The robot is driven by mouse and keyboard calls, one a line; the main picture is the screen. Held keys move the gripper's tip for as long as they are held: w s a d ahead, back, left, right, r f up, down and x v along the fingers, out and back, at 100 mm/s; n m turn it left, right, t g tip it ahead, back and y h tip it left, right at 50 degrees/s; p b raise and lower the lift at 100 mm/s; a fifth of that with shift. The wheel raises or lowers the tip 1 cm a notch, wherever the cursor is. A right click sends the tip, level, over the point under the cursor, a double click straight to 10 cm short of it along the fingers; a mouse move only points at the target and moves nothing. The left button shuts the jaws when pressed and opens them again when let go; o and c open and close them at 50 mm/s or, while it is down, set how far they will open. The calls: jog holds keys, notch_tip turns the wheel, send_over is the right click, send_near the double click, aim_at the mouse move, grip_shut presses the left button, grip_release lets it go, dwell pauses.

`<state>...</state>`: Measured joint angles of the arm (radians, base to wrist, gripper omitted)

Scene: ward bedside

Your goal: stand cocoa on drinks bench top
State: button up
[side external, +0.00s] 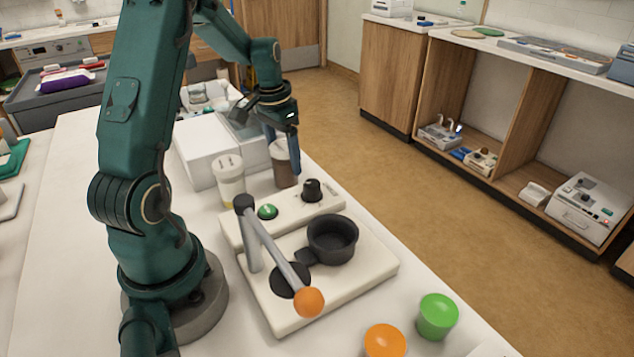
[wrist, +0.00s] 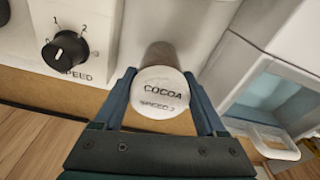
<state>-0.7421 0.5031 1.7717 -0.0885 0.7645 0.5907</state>
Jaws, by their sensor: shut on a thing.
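The cocoa canister (side external: 283,176), brown with a pale lid, is at the right edge of the white bench top (side external: 75,250) in the side view. In the wrist view its round white lid (wrist: 160,88) reads "COCOA" and "SPEED 2". My gripper (side external: 284,152) points down and is shut on the canister, with one blue finger on each side of the lid in the wrist view (wrist: 160,97). The canister looks roughly upright. I cannot tell whether its base touches the bench top; part of it is hidden behind the finger.
A similar canister with yellowish contents (side external: 229,182) stands just left. In front is a cream machine (side external: 350,285) with a dial (side external: 312,190), black cup (side external: 332,238) and orange-knobbed lever (side external: 309,302). White boxes (side external: 205,150) stand behind. Orange (side external: 385,341) and green (side external: 437,316) pieces are at the front.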

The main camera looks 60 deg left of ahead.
jog(key=o, duration=1.6)
jog(key=shift+f, duration=0.1)
jog(key=shift+c, duration=0.2)
jog(key=r, duration=0.7)
jog(key=s+r, duration=0.1)
jog(key=r, duration=0.3)
jog(key=shift+s+d+r, duration=0.2)
jog(key=shift+d+r, duration=0.1)
jog(key=shift+r, duration=0.35)
jog(key=s+d+m+t, duration=0.1)
jog(key=s+d, duration=0.4)
jog(key=d, duration=0.5)
jog(key=s+d+m+t, duration=0.1)
jog(key=s+d+t, duration=0.2)
jog(key=d, duration=0.8)
jog(key=shift+s+f, duration=0.45)
jog(key=shift+s, duration=0.45)
